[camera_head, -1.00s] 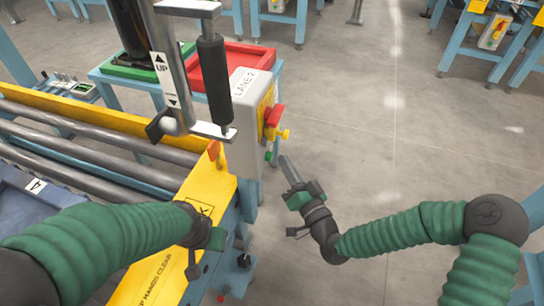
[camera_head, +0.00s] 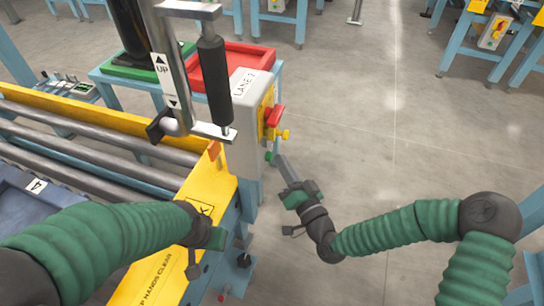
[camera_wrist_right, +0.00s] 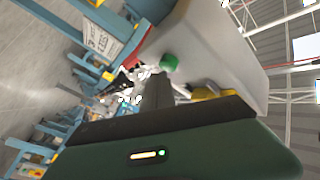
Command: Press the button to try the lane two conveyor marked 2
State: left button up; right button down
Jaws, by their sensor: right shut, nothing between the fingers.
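The grey control box (camera_head: 245,140) labelled LANE 2 stands at the end of the roller conveyor (camera_head: 95,157). Its right face carries a red and yellow switch (camera_head: 273,118), a yellow button (camera_head: 285,134) and, lowest, a green button (camera_head: 268,156). My right gripper (camera_head: 280,160) is shut and empty, its tip close beside the green button. In the right wrist view the green button (camera_wrist_right: 169,62) sticks out of the box just beyond the finger tips (camera_wrist_right: 158,80); I cannot tell whether they touch. My left gripper (camera_head: 214,237) is over the yellow rail; its fingers do not show clearly.
A lever with a black handle (camera_head: 214,80) stands in front of the box. A red tray (camera_head: 236,62) and a green tray (camera_head: 150,68) are on a blue stand behind. A blue tote (camera_head: 35,205) marked 4 lies on the rollers.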

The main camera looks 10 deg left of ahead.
jog(key=shift+w+a, duration=0.1)
jog(key=shift+a, duration=0.4)
dwell(0.5)
jog(key=shift+s+d, duration=0.2)
jog(key=shift+d, duration=0.7)
jog(key=d, duration=0.3)
jog(key=s+d+p, duration=0.1)
jog(key=d, duration=0.1)
jog(key=shift+f, duration=0.1)
dwell(0.7)
